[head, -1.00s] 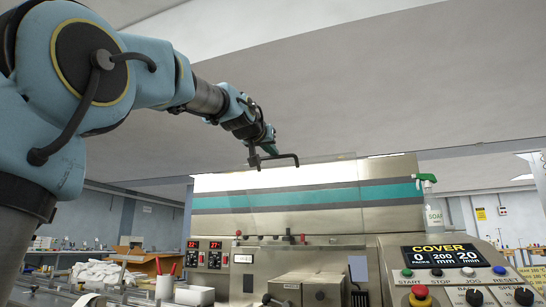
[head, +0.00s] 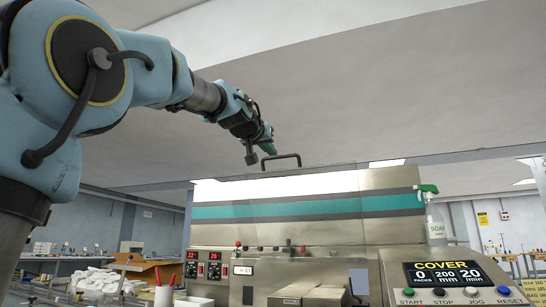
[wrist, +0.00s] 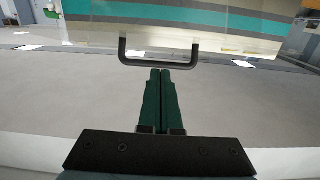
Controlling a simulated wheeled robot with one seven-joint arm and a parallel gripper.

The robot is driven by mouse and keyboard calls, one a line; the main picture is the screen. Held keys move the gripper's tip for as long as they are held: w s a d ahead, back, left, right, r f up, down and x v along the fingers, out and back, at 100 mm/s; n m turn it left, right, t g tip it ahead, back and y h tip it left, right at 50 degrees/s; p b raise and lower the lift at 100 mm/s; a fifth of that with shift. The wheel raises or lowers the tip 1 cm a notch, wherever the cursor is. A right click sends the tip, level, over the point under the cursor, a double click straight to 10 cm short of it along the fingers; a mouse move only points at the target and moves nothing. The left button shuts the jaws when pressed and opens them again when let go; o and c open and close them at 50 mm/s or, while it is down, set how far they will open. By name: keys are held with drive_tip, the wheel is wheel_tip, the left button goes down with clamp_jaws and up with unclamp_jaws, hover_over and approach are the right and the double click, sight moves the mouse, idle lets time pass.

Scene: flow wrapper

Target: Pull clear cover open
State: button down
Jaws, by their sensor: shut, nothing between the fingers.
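The clear cover (head: 310,173) is a see-through panel in front of the machine's striped upper housing. Its edge rises to about the housing's top in the head view, so it looks raised; how far it is open is hard to judge. Its black bar handle (head: 281,160) stands on that edge and also shows in the wrist view (wrist: 158,62). My gripper (head: 268,149) is just left of the handle in the head view. In the wrist view its green fingers (wrist: 160,73) are shut and empty, tips close to the handle's crossbar; contact is unclear.
The control panel (head: 452,273) reads COVER above several buttons. A soap spray bottle (head: 435,218) stands on the machine at right. A white cup (head: 164,297) with red pens and a cardboard box (head: 150,270) are at lower left. The space above the machine looks free.

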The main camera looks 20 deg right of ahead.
drive_tip(key=b+v, duration=0.2)
drive_tip(key=v, duration=0.5)
drive_tip(key=shift+a, duration=0.15)
drive_tip(key=shift+s+f, duration=0.1)
